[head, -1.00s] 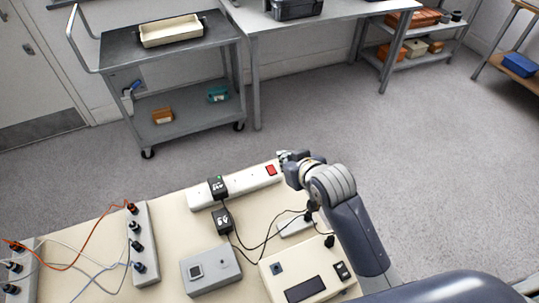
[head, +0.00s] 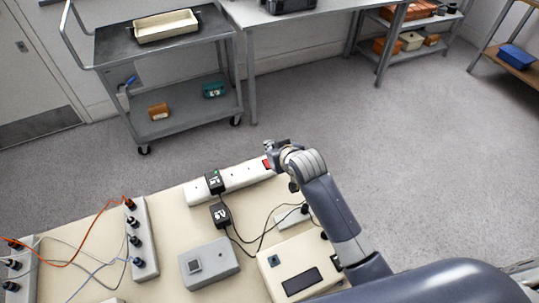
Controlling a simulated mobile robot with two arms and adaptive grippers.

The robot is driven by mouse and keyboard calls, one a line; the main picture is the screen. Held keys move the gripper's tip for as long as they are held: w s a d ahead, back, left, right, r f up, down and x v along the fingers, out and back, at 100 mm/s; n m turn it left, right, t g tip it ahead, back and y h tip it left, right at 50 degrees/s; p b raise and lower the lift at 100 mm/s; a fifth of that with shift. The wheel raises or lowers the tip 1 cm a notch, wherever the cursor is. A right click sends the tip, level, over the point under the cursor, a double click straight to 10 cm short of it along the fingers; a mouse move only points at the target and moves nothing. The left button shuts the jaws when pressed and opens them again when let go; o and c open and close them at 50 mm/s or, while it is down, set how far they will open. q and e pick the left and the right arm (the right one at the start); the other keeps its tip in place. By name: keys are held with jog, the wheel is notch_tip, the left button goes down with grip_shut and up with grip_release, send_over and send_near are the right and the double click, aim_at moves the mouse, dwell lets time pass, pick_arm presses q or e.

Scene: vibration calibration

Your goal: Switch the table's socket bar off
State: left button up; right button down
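The white socket bar (head: 238,178) lies along the far edge of the cream table (head: 172,220). Its red switch (head: 267,163) is at the right end, partly covered by my gripper. A black plug adapter (head: 215,183) sits in the bar. My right gripper (head: 271,149) is at the bar's right end, over or beside the switch. Whether it touches the switch, and whether its fingers are open or shut, I cannot tell. My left gripper is not in view.
A second black adapter (head: 220,215) with cables lies in front of the bar. A grey box (head: 208,263), a cream instrument (head: 298,268) and grey terminal strips (head: 142,240) with wires stand on the table. A grey cart (head: 180,122) stands beyond on open floor.

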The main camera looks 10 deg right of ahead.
jog(key=f, duration=0.1)
jog(key=w+f, duration=0.1)
jog(key=f, duration=0.1)
jog(key=shift+w+a+f, duration=0.1)
jog(key=shift+f, duration=0.7)
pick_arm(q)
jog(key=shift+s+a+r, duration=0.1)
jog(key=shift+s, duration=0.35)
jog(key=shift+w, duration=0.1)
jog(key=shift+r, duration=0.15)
pick_arm(e)
jog(key=shift+w+f, duration=0.1)
jog(key=shift+w+f+p, duration=0.1)
jog(key=shift+f+p, duration=0.05)
jog(key=shift+p, duration=0.3)
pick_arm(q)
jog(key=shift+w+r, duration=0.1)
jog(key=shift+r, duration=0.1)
